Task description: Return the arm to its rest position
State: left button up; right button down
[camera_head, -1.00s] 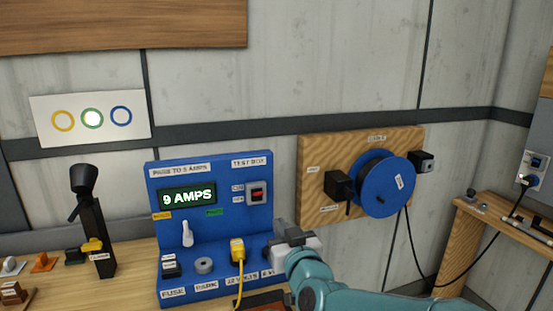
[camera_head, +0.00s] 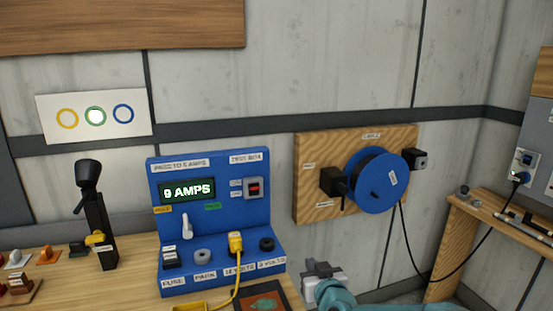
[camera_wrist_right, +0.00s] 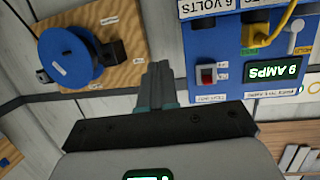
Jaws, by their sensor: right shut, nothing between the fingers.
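My right gripper (camera_head: 322,268) is low in the head view, just right of the blue test box's lower right corner and apart from it. In the right wrist view its fingers (camera_wrist_right: 158,82) are together with nothing between them. The blue test box (camera_head: 230,222) stands on the bench with its display reading 9 AMPS (camera_head: 187,191). A yellow plug (camera_head: 236,242) sits in its lower panel, with a yellow cable running down from it. My left gripper is not in view.
A blue cable reel (camera_head: 376,182) is mounted on a wooden board (camera_head: 314,150) to the right. Its black cable (camera_head: 412,245) hangs across to a wall socket (camera_head: 520,178). A black lamp-like stand (camera_head: 98,225) is on the left. A wooden side bench (camera_head: 455,225) is at right.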

jog(key=s+d+f+m+g, duration=0.1)
jog(key=s+d+f+g, duration=0.15)
jog(key=s+f, duration=0.45)
jog(key=s+d+f+g, duration=0.2)
jog(key=s+f+g, duration=0.1)
jog(key=f, duration=0.8)
jog(key=s+d+f+m+g, duration=0.1)
jog(key=s+d+f+g, duration=0.1)
jog(key=s+f, duration=0.45)
jog(key=s+a+f+m+g, duration=0.1)
jog(key=s+f+g, duration=0.2)
jog(key=s, duration=0.8)
jog(key=s+a+f+m+g+y, duration=0.1)
jog(key=s+f+g, duration=0.3)
jog(key=s, duration=0.7)
jog(key=shift+a+f, duration=0.7)
jog(key=shift+f, duration=0.1)
jog(key=shift+w, duration=0.1)
